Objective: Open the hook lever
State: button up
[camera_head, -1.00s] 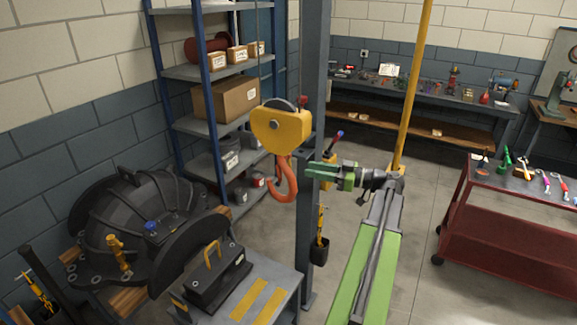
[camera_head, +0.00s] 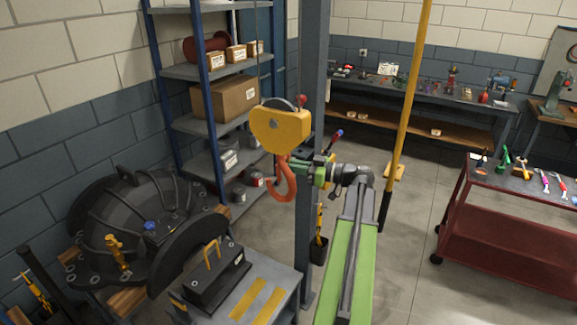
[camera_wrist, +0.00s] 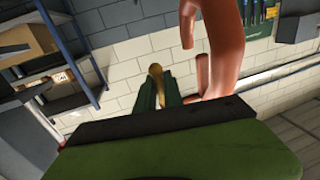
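The orange-red hook (camera_head: 288,188) hangs below a yellow hoist block (camera_head: 280,130). In the wrist view the hook (camera_wrist: 224,50) is large, just right of my fingers. A thin brass-coloured piece, seemingly the hook lever (camera_wrist: 156,71), shows between my two green fingertips. My gripper (camera_head: 297,167) is level with the hook's upper part and close beside it, in from the right. In the wrist view my gripper (camera_wrist: 160,92) has its fingers on both sides of the brass piece with little gap. Whether they press on it cannot be told.
A grey post (camera_head: 313,120) stands right behind the hook. A blue shelf unit (camera_head: 210,120) with boxes is behind left. A black casing (camera_head: 135,215) and a grey bench (camera_head: 285,285) are below left. A red cart (camera_head: 500,215) is on the right.

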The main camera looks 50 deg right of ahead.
jog(key=shift+r, duration=0.15)
grip_shut()
jog(key=p, duration=0.2)
jog(key=r+g+p, duration=0.1)
jog(key=shift+s+h+p, duration=0.25)
jog(key=shift+h+p, duration=0.05)
jog(key=shift+p, duration=0.1)
jog(key=g+p, duration=0.1)
jog(key=p, duration=0.2)
jog(key=s+g+h+p, duration=0.1)
jog(key=g+p, duration=0.1)
jog(key=p, duration=0.1)
jog(key=shift+d+f+m+g, duration=0.15)
jog(key=shift+f+m+g, duration=0.15)
jog(key=shift+f+m, duration=0.1)
jog(key=o, duration=0.7)
grip_release()
